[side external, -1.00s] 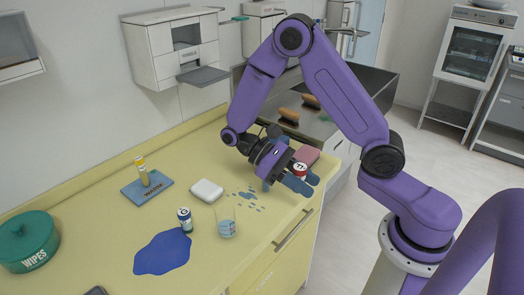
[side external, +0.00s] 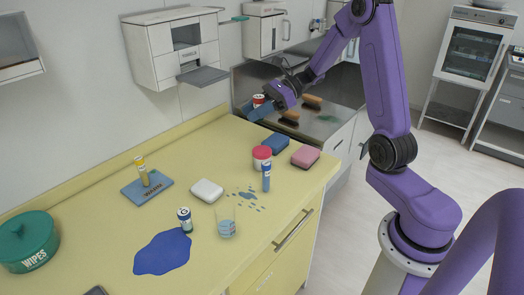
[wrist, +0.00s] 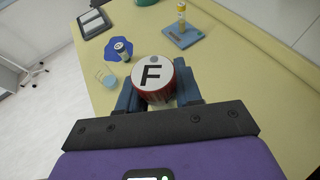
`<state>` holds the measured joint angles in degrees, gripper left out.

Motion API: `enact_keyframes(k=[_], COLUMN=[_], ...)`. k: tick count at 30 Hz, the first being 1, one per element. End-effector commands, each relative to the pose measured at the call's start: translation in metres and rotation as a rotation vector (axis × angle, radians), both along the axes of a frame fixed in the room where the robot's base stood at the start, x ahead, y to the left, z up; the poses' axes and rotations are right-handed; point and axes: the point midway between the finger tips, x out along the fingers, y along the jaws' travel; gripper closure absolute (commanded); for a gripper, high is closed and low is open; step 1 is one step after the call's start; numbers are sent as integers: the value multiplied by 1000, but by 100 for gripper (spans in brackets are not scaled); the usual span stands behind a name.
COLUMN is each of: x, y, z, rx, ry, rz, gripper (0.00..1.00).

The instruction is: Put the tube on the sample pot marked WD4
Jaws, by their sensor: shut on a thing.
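My gripper (side external: 258,108) is raised over the counter's far end, shut on a red-sided pot (wrist: 153,78) with a white top marked F. In the side view this pot (side external: 258,100) shows red and white between the fingers. A small blue-and-white pot (side external: 185,220) stands by a blue patch. I cannot read WD4 anywhere.
A green wipes tub (side external: 28,240) is at left. A metal sink unit (side external: 345,90) with brushes lies beyond the counter.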

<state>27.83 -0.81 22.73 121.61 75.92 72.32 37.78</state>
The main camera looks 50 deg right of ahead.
Motion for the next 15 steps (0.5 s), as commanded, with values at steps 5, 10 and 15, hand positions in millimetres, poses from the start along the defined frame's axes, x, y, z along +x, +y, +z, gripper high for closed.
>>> enact_keyframes(k=[5,10,15], x=[15,14,14], y=[-30,-27,-26], z=[9,-16,-35], rx=[-1,2,1], ry=[-1,4,2], rz=[-149,-135,-133], gripper=[95,95,95])
